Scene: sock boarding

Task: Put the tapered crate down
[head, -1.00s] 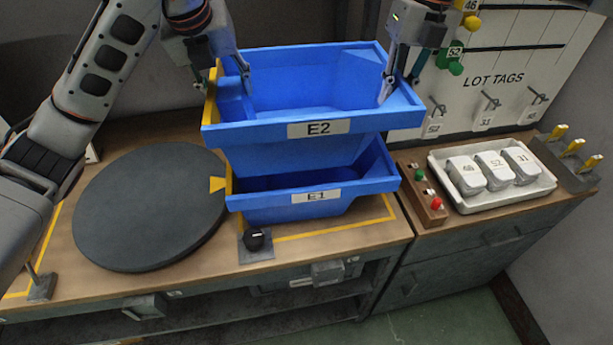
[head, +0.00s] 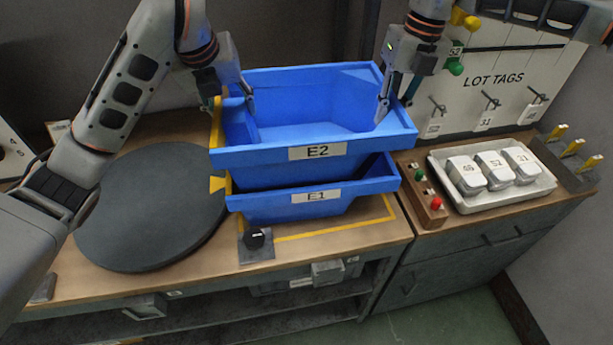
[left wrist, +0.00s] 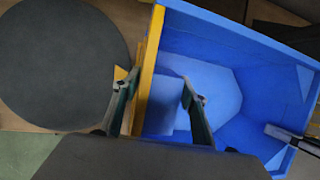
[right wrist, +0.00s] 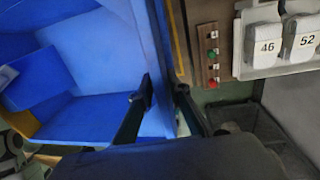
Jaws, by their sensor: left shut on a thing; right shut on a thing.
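The blue tapered crate labelled E2 (head: 330,151) sits over a second blue crate labelled E1 (head: 330,207), its lower part down inside E1's rim. It looks about level, and I cannot tell whether it rests on E1. My left gripper (head: 233,102) is shut on E2's left wall, by the yellow edge; this wall also shows between the fingers in the left wrist view (left wrist: 147,75). My right gripper (head: 396,98) is shut on E2's right wall, which shows between the fingers in the right wrist view (right wrist: 158,60). E2's visible interior is empty.
A dark round turntable (head: 150,215) lies left of the crates. A button box (head: 422,195) and a white tray (head: 500,205) of numbered blocks stand right. The lot tags board (head: 495,100) rises behind.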

